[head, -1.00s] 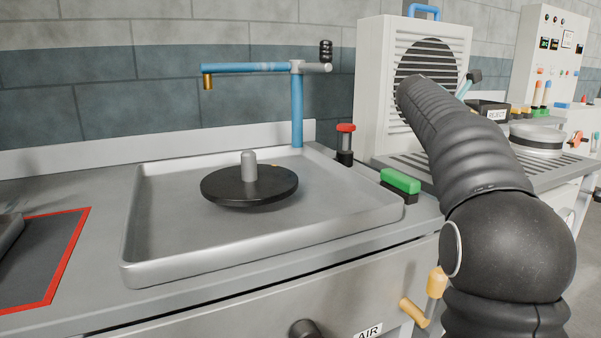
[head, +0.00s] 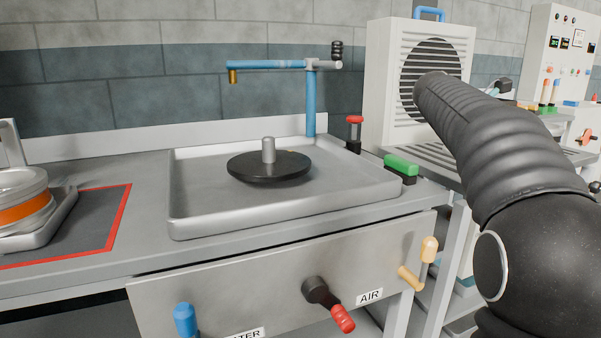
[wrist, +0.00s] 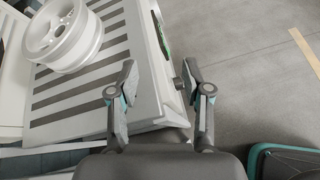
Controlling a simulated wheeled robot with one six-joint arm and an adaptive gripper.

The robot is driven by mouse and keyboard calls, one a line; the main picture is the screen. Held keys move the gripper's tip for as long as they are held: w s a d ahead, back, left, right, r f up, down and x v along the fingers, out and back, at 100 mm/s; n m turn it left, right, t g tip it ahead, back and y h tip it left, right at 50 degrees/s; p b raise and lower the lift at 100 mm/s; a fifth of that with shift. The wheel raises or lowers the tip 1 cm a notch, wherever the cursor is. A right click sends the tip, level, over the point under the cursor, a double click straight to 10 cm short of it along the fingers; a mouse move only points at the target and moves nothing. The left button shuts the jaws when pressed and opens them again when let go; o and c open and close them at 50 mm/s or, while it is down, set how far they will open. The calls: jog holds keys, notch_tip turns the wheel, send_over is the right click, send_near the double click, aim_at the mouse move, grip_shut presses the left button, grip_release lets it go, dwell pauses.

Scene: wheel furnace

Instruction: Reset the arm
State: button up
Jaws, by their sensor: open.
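My gripper (wrist: 158,82) is open in the wrist view, its two fingers apart with nothing between them. It is over the edge of a slatted surface and the grey floor. In the head view my black arm reaches up and inward from the lower right, in front of the white fan unit. My gripper cannot be made out clearly there.
A white wheel (wrist: 66,35) lies on the slatted surface (wrist: 95,85). The steel tray (head: 200,225) holds a black turntable (head: 250,170) below a blue spout arm (head: 265,65). A fan unit (head: 386,85) stands behind.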

jog(key=s+a+f+m+y, duration=0.5)
jog(key=s+a+f+m, duration=0.4)
jog(key=s+a+f, duration=0.4)
jog(key=s+a+f+m+t+y, duration=0.1)
jog(key=s+a+f+m+y, duration=0.5)
jog(key=s, duration=1.3)
jog(key=a+f+m, duration=0.3)
jog(key=a+f, duration=0.4)
jog(key=shift+s+m+t+y, duration=0.2)
jog(key=shift+m+t+y, duration=0.1)
jog(key=shift+a, duration=0.1)
